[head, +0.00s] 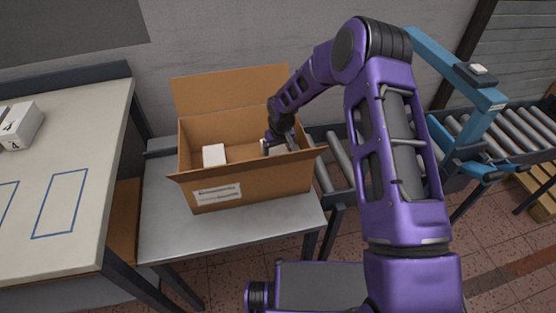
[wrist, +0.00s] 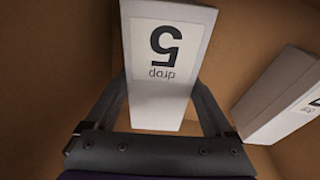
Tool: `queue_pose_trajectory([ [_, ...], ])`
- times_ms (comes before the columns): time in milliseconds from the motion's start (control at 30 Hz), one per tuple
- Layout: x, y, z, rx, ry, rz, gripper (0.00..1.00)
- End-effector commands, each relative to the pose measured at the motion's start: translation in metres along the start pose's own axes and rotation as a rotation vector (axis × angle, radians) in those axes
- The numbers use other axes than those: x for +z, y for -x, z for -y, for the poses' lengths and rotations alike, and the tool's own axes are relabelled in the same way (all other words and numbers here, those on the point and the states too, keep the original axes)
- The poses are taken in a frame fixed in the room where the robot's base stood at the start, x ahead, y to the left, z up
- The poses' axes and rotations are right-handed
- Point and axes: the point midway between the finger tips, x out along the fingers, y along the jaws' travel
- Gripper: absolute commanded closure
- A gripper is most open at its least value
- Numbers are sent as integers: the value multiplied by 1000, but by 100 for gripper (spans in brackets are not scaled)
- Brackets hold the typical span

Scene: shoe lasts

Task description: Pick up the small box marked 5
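The small white box marked 5 (wrist: 165,55) fills the upper middle of the wrist view, its printed label upside down there. My gripper (wrist: 162,85) has one finger against each side of this box, with no gap showing, so it looks shut on it. In the head view my gripper (head: 277,138) reaches down into the right part of an open cardboard carton (head: 255,182). A white box (head: 279,149) shows just below it, partly hidden by the gripper and the carton's front. I cannot tell whether the box is clear of the carton floor.
Another white box (head: 214,155) stands in the carton's left part. A white box also shows at the right of the wrist view (wrist: 277,98). The carton's raised back flap (head: 228,90) stands behind. A table with outlined rectangles (head: 88,145) is at left, a roller conveyor (head: 526,125) at right.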

Motion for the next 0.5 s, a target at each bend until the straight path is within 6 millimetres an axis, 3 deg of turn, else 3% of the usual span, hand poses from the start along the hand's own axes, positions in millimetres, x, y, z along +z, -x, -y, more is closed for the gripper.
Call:
queue_pose_trajectory([
  [67, 0, 0, 0, 0, 0, 0, 32],
  [367, 0, 1, 0, 0, 0, -1, 86],
  [500, 0, 1, 0, 0, 0, -1, 90],
])
